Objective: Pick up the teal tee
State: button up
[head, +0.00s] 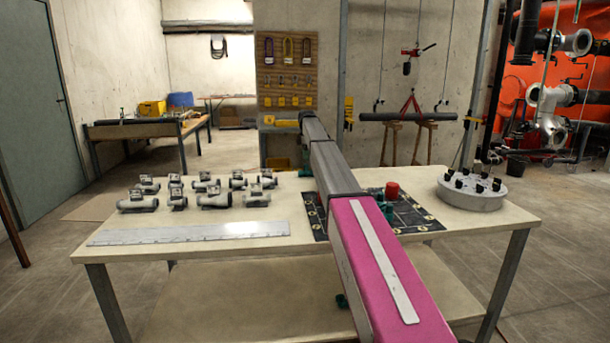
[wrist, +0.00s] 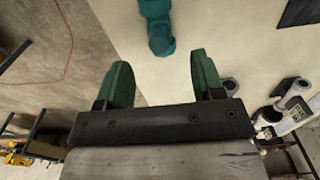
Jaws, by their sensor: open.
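The teal tee (wrist: 158,28) shows at the top centre of the wrist view, cut off by the frame edge. It lies on the pale tabletop. My gripper (wrist: 163,70) is open, with its two green fingers apart and nothing between them. The tee is beyond the fingertips, roughly in line with the gap and slightly left of its middle. In the head view my arm reaches over the table to its back edge and hides much of that area. Small green shapes show beside the arm's far end there; I cannot tell tee from fingers.
Several grey fittings (head: 216,199) stand on the table's left half, behind a metal ruler (head: 190,233). A black mat (head: 413,220) with a red piece (head: 391,190) lies right of my arm. A round grey holder (head: 472,196) stands at the right end.

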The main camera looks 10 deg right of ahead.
aim_at(306, 170)
notch_tip(306, 170, down, 8)
jog(key=shift+a+f, duration=0.1)
jog(key=shift+a, duration=0.05)
jog(key=c, duration=1)
